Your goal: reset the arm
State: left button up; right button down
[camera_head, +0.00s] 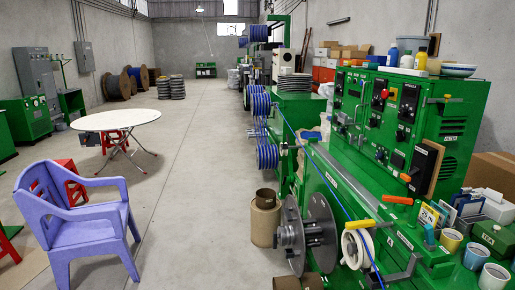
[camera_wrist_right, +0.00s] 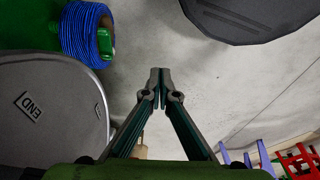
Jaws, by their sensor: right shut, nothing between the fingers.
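My right gripper (camera_wrist_right: 160,73) shows in the right wrist view, its fingertips together with nothing between them, above grey floor. Neither gripper shows in the head view, and my left gripper is in no view. A blue cable (camera_head: 338,200) runs along the green machine (camera_head: 390,110) in the head view, from the blue reels toward the front. Reels wound with blue cable (camera_head: 268,157) sit at the machine's left side. A blue coil (camera_wrist_right: 88,30) also shows at the upper left of the wrist view, apart from the gripper.
A grey reel (camera_head: 320,233) stands at the machine's front left. In the wrist view, a grey disc marked END (camera_wrist_right: 60,85) is left of the gripper and a dark rounded object (camera_wrist_right: 250,14) is above right. A purple chair (camera_head: 75,215) and white table (camera_head: 115,119) stand left. The middle floor is clear.

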jog(key=s+d+f+g, duration=0.1)
jog(key=s+d+f, duration=0.1)
jog(key=s+f, duration=1)
jog(key=s, duration=0.3)
jog(key=shift+s+d+f, duration=0.2)
jog(key=shift+d+f, duration=0.2)
